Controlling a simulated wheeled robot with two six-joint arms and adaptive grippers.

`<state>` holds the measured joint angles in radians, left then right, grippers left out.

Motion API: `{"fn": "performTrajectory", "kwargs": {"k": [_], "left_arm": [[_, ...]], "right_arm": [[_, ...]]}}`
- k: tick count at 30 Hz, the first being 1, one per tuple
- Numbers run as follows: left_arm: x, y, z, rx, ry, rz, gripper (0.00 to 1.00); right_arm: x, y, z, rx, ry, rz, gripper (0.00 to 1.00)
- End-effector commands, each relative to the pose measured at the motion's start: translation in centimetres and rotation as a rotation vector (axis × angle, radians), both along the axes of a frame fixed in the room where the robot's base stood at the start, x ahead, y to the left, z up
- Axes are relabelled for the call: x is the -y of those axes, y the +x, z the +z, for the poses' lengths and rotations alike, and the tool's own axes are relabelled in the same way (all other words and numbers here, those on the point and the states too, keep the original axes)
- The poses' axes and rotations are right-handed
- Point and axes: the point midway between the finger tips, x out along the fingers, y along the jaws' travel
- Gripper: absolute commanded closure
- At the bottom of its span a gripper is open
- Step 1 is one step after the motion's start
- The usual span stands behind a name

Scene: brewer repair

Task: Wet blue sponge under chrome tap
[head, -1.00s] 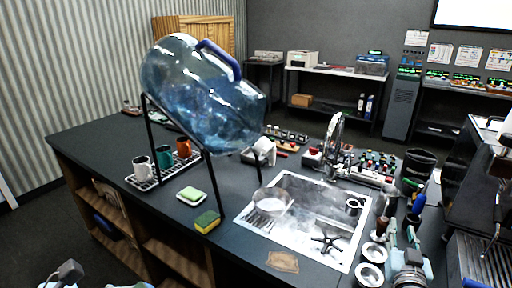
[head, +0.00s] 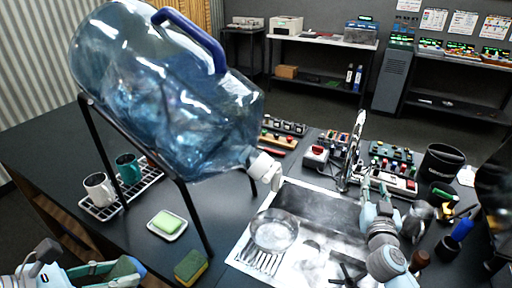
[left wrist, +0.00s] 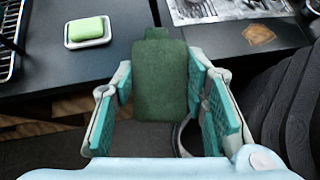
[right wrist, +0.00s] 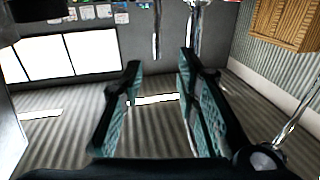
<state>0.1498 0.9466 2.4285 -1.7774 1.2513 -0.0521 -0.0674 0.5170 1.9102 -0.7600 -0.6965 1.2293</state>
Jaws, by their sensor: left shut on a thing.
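My left gripper (head: 105,272) is shut on a sponge (head: 126,266) at the lower left of the head view. The sponge has a dark green face and a blue edge there; in the left wrist view only its green face (left wrist: 160,80) shows between the fingers. The chrome tap (head: 352,155) stands upright at the back of the steel sink (head: 310,200). My right gripper (head: 372,195) is just right of the tap; its fingers (right wrist: 158,85) are apart and empty in the right wrist view. I cannot tell whether it touches the tap.
A large blue water bottle (head: 165,100) lies tilted on a black stand left of the sink. Green soap on a white dish (head: 181,235), a yellow-green sponge (head: 190,266) and mugs (head: 98,188) are on the counter. A strainer (head: 273,231) is in the sink.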

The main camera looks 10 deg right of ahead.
Motion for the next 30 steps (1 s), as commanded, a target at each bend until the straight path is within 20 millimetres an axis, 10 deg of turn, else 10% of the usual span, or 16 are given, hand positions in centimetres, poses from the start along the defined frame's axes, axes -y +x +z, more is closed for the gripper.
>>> {"fn": "performTrajectory", "kwargs": {"k": [13,25,30], "left_arm": [[0.1,0.1,0.2,0.001,-0.001,-0.003,0.82],[0.0,0.0,0.1,0.001,0.0,-0.001,0.82],[0.0,0.0,0.1,0.001,0.0,-0.001,0.82]], "right_arm": [[4.4,7.9,0.1,0.001,0.0,-0.004,0.71],[5.0,9.3,0.0,-0.001,0.0,0.001,0.71],[5.0,9.3,0.0,0.0,0.0,0.001,0.95]]}}
